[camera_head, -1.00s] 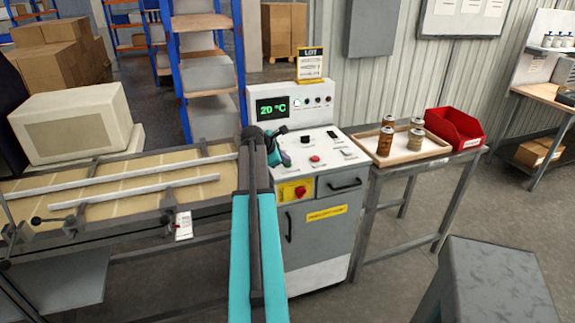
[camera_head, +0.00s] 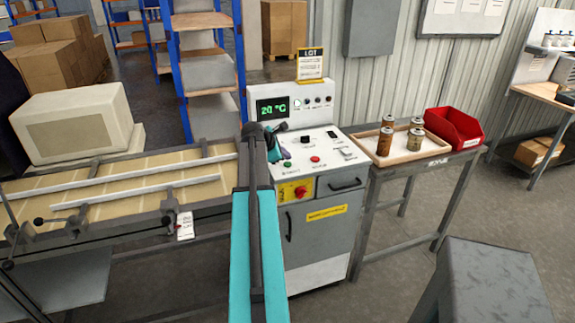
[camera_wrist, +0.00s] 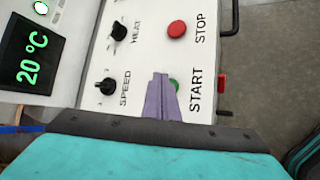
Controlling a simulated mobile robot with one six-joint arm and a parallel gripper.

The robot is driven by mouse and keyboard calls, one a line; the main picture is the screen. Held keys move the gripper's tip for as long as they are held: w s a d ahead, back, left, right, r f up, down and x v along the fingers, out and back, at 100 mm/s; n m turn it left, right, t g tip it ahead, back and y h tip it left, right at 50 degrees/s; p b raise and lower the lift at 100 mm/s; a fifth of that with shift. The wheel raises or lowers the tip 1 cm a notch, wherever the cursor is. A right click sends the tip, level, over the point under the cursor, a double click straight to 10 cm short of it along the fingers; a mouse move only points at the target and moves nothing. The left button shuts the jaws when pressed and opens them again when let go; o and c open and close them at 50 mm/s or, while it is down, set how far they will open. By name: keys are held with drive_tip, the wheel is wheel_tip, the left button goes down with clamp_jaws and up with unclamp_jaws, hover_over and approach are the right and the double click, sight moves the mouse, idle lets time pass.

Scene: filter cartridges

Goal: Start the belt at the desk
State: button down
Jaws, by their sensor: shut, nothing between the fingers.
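The desk (camera_head: 300,180) is a white and grey control cabinet with a sloped panel. Its green START button (camera_head: 287,164) and red STOP button (camera_head: 315,159) show in the head view. In the wrist view the START button (camera_wrist: 175,84) is partly hidden behind my gripper (camera_wrist: 161,76), and the red STOP button (camera_wrist: 177,29) is clear. My gripper's purple fingers are shut and empty, over or beside the START button; contact cannot be told. The belt (camera_head: 100,178), with yellowish surface and metal rails, lies left of the desk.
SPEED (camera_wrist: 105,87) and HEAT (camera_wrist: 118,32) knobs sit near the fingers. The display (camera_head: 272,108) reads 20 °C. A red switch (camera_head: 300,192) is on the desk's front. A tray (camera_head: 400,157) with several canisters and a red bin (camera_head: 454,128) stand to the right.

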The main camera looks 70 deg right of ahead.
sight(286, 165)
drive_tip(key=shift+r+p, duration=1.65)
drive_tip(key=shift+r, duration=0.8)
drive_tip(key=shift+f, duration=0.1)
